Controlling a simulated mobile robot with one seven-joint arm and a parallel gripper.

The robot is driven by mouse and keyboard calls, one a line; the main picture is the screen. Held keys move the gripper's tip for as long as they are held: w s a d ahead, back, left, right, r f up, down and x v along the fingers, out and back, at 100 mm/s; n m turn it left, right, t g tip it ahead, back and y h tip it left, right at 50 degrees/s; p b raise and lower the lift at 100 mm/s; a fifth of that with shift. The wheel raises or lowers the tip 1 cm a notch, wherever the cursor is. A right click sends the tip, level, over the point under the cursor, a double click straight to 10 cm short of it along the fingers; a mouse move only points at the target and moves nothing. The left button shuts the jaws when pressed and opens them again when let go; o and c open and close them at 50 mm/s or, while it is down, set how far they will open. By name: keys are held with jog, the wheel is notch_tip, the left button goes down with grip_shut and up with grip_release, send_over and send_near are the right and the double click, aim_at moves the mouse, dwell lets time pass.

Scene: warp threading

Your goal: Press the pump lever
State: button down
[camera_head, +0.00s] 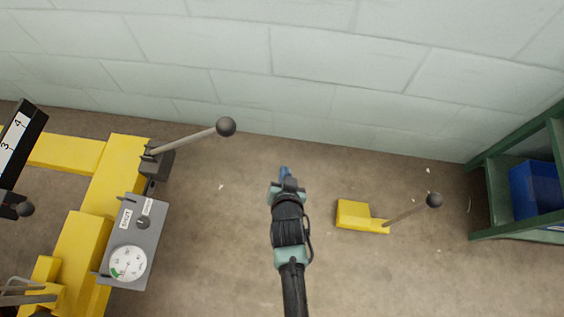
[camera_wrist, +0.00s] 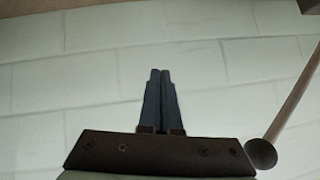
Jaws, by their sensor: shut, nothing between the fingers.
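My gripper (camera_head: 285,172) points toward the wall in the head view, with its blue fingers together and empty. The closed fingers also show in the middle of the wrist view (camera_wrist: 160,100). A lever with a grey rod and dark ball knob (camera_head: 226,126) rises from the yellow machine, left of my gripper and apart from it. A second knobbed lever (camera_head: 408,213) stands on a small yellow base to the right. Neither lever is labelled as the pump lever. One rod and knob (camera_wrist: 261,154) show at the right of the wrist view, not touching the fingers.
The yellow frame (camera_head: 77,250) at left carries a grey panel (camera_head: 145,215) with a round gauge (camera_head: 128,263). A pale block wall (camera_head: 330,60) runs across the back. A green shelf (camera_head: 495,195) with a blue bin (camera_head: 537,190) is at right.

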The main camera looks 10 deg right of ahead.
jog(key=v, duration=0.2)
jog(key=p+v, duration=0.1)
jog(key=v, duration=0.1)
jog(key=p+v, duration=0.1)
jog(key=shift+s+d+r, duration=0.25)
jog(key=shift+d+r, duration=0.05)
jog(key=shift+r, duration=0.1)
dwell(0.3)
